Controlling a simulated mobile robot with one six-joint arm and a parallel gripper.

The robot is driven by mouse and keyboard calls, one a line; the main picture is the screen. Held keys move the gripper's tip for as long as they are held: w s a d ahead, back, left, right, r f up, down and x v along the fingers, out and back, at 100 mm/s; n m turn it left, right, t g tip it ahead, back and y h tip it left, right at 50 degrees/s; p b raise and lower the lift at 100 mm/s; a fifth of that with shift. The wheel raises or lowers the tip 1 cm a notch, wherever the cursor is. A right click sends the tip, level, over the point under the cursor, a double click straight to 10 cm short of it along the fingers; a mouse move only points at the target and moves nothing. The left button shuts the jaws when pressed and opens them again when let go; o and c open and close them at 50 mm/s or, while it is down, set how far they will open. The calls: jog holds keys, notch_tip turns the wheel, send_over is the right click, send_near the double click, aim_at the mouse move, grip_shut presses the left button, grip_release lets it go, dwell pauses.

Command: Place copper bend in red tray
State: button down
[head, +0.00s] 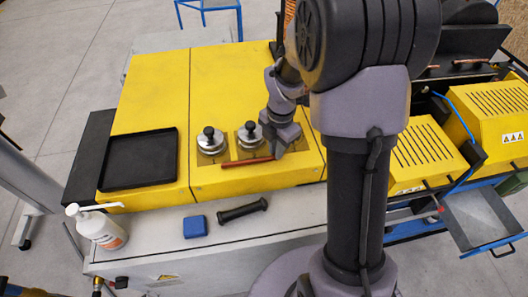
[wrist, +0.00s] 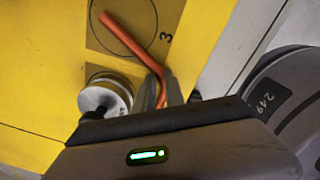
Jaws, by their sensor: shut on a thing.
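The copper bend (wrist: 128,40) is a thin orange-red bent tube. In the wrist view my gripper (wrist: 167,90) is shut on its lower end, and the long straight part reaches to the upper left. In the head view the copper bend (head: 245,162) shows low over the front of the yellow worktop, with my gripper (head: 278,147) at its right end. I cannot tell whether it touches the surface. A flat, empty tray (head: 138,160) lies on the left of the worktop; it looks black, and no red tray is in view.
Two silver pots with black knobs, a left one (head: 211,142) and a right one (head: 250,137), stand beside the bend. A plate marked 3 (wrist: 98,38) lies under it.

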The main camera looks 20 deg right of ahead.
jog(key=shift+r, duration=0.1)
jog(key=r, duration=0.3)
jog(key=shift+s+r, duration=0.25)
jog(key=shift+s, duration=0.05)
jog(key=s+a+r, duration=0.1)
jog(key=s+a, duration=0.2)
jog(key=s, duration=1.2)
jog(key=shift+s+r+b, duration=0.15)
jog(key=shift+b, duration=0.2)
